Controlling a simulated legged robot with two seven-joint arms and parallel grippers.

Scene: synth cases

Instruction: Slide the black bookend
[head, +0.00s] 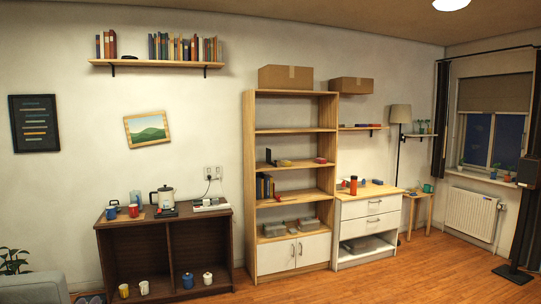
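A small black upright plate (268,156), which looks like the black bookend, stands at the left end of a middle shelf of the tall wooden bookcase (248,180). A yellowish item (284,163) lies just to its right, and a red item (320,160) lies farther right on the same shelf. The plate is small in the picture, so its base and exact shape cannot be made out. Neither of my grippers is in view.
A dark brown cabinet (165,221) with mugs and a kettle (163,197) stands left of the bookcase. A white drawer unit (368,226) adjoins its right. A black stand (516,272) is at the far right. Wooden floor (400,280) lies open in front.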

